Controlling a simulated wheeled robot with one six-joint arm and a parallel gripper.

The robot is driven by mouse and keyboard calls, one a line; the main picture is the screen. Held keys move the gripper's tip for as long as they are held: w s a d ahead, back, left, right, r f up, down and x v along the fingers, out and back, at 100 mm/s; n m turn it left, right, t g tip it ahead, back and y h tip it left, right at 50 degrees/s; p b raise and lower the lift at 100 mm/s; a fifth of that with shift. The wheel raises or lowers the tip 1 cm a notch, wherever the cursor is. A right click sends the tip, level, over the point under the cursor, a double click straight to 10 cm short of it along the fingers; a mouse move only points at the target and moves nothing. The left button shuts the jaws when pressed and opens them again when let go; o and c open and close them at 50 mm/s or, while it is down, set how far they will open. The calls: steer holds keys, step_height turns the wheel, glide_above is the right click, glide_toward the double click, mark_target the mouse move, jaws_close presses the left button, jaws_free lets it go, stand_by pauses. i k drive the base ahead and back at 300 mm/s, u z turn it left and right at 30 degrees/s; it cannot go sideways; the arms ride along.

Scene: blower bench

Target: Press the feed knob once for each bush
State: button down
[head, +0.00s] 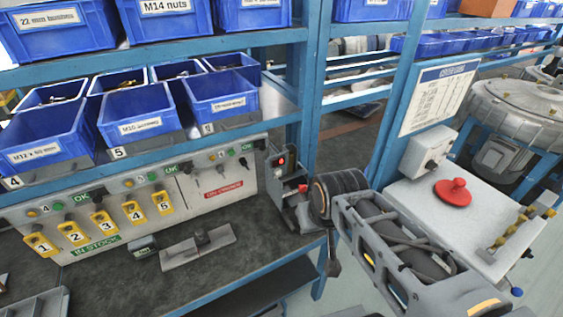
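A large red round knob (453,191) stands on the pale top of a cabinet at the right; no label shows that it is the feed knob. A small grey bench unit (284,198) with a red-lit dark panel (282,162) stands at the right end of the bench. My arm reaches in from the lower right, and its dark wrist is beside this unit. My gripper (333,257) is seen only in part below the wrist, so its opening is unclear. A blue bin labelled "22 mm bushes" (47,28) is on the upper shelf; no loose bushes can be made out.
Blue bins (140,112) fill the shelves above the bench. A tool panel (150,200) with yellow numbered tags (72,233) stands along the bench back. A grey bracket (197,246) lies on the dark bench top (150,285). A printed sheet (437,97) hangs on a blue post.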

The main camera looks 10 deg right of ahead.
mark_target(300, 182)
steer(key=k, duration=1)
steer(key=u, duration=0.95)
steer(key=i, duration=1)
steer(key=z, duration=1.25)
